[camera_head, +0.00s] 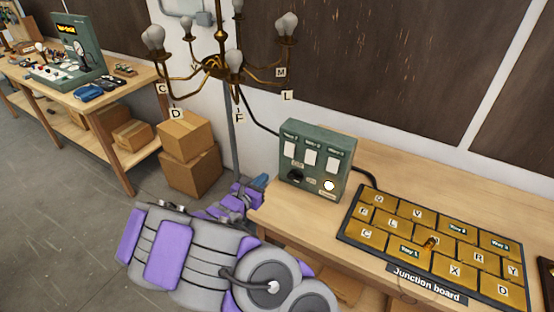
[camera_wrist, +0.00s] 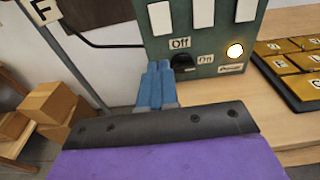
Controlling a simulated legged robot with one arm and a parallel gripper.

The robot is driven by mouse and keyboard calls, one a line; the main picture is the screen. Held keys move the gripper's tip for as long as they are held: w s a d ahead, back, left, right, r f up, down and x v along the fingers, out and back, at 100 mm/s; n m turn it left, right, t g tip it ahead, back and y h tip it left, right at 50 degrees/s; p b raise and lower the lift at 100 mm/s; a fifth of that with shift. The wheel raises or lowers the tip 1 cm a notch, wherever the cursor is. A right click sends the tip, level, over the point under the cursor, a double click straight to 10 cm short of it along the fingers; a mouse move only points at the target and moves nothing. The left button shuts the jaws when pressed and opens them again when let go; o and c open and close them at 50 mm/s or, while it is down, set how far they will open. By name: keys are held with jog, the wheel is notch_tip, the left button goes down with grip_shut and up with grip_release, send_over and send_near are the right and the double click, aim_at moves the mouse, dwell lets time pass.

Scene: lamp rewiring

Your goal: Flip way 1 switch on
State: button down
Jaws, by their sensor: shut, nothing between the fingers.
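The green switch box (camera_head: 343,152) stands at the left end of the bench. Three white switch plates sit in a row on its face; the leftmost plate (camera_head: 290,149) is under a label that seems to read Way 1, and it also shows in the wrist view (camera_wrist: 160,17). Below is a black knob (camera_wrist: 182,62) between Off and On labels, and a round glowing lamp (camera_wrist: 235,51). My gripper's blue fingers (camera_wrist: 157,75) are shut and empty, just left of the knob in the wrist view. Contact with the box cannot be told.
A brass chandelier (camera_head: 213,68) with lettered tags hangs behind the box, to the left. The junction board (camera_head: 345,232) with brass lettered plates lies on the bench to the right. Cardboard boxes (camera_head: 190,172) stand on the floor. Another workbench (camera_head: 120,90) is at far left.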

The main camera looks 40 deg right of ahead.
aim_at(288, 155)
jog(key=x, duration=0.4)
jog(key=b+x, duration=0.1)
jog(key=x, duration=0.4)
jog(key=b+x, duration=0.1)
jog(key=x, duration=0.4)
jog(key=shift+s+d, duration=0.15)
jog(key=shift+s, duration=0.2)
jog(key=shift+w+d, duration=0.25)
jog(key=shift+d, duration=0.05)
jog(key=shift+a, duration=0.25)
jog(key=shift+d, duration=0.1)
